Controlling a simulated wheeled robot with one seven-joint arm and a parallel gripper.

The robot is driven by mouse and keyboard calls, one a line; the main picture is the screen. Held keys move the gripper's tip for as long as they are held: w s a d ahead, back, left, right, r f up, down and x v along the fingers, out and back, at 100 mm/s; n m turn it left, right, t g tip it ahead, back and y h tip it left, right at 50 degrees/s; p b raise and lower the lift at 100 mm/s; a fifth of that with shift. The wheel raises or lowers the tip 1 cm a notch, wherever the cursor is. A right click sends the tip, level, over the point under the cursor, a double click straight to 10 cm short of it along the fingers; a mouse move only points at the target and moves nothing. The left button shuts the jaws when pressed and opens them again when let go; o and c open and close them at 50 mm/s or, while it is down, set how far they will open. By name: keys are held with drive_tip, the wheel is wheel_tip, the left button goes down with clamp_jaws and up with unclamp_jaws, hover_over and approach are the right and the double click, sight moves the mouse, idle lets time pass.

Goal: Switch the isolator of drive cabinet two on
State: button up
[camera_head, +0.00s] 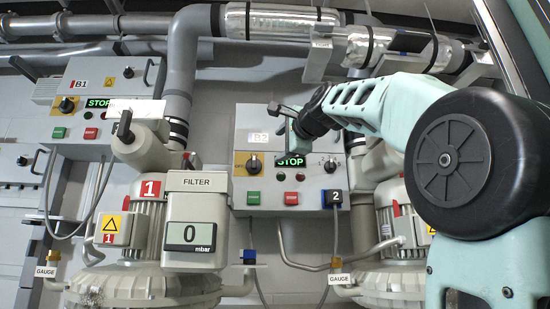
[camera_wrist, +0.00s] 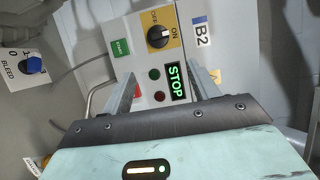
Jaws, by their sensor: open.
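Drive cabinet two (camera_head: 285,200) is the grey box labelled B2 in the middle of the head view; it also fills the upper middle of the wrist view (camera_wrist: 130,27). Its isolator is a round black knob (camera_head: 254,163) on a yellow plate at the cabinet's left. The green display (camera_wrist: 175,82) reads STOP. My gripper (camera_head: 287,120) is open and empty in front of the cabinet, apart from the knob; its fingers (camera_wrist: 163,76) frame the lamps and display.
Cabinet B1 (camera_head: 95,110) with a similar knob is at the upper left. A filter box (camera_head: 195,220) reading 0 mbar stands left of cabinet two. Green (camera_head: 254,198) and red (camera_head: 291,198) buttons sit below the isolator. A blue BLEED knob (camera_wrist: 34,65) is at the wrist view's left.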

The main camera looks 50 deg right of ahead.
drive_tip(key=shift+b+v, duration=0.5)
drive_tip(key=shift+v, duration=0.3)
drive_tip(key=shift+r, duration=0.1)
